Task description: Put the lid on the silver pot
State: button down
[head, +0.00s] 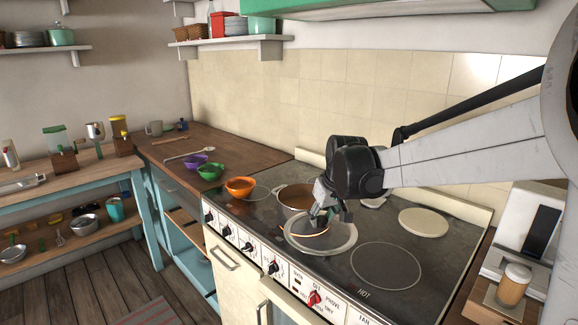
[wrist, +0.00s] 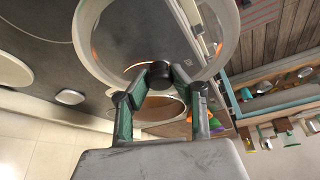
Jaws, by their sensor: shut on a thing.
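My gripper (head: 325,218) is shut on the dark knob of a round glass lid (head: 350,242) with a pale rim. The lid is held over the front of the stove; the gap beneath it is hard to judge. In the wrist view, the fingers (wrist: 159,76) close on the knob, and the lid's rim (wrist: 84,42) fills the top. The silver pot (head: 296,195) stands uncovered on the stove just behind and left of the lid, partly hidden by lid and gripper. It also shows between my fingers in the wrist view (wrist: 165,107), with a brownish inside.
An orange bowl (head: 240,185) stands left of the pot at the stove's edge. Green (head: 211,172) and purple (head: 192,165) bowls are on the wooden counter. An orange-red glowing ring shows through the lid. The front right burner (head: 386,266) is bare; a pale disc (head: 424,222) covers the one behind.

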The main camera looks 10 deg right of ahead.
jog(key=w+r+n+g+y+p, duration=0.1)
jog(key=w+n, duration=0.4)
jog(key=w, duration=0.6)
jog(key=w+r+n+g+y+p, duration=0.1)
jog(key=w+r+n+y+p, duration=0.1)
jog(key=w, duration=1)
jog(key=r+n+p, duration=0.1)
jog(key=n+p, duration=0.1)
jog(key=n, duration=0.1)
jog(key=shift+w+d+r, duration=0.25)
jog(key=shift+d, duration=0.1)
jog(key=shift+f+b, duration=1.2)
jog(key=shift+f, duration=1.15)
jog(key=shift+f+b, duration=0.4)
jog(key=shift+f, duration=0.25)
jog(key=c, duration=1.4)
grip_release()
jog(key=shift+c, duration=0.2)
jog(key=v, duration=1.2)
jog(key=shift+w, duration=0.15)
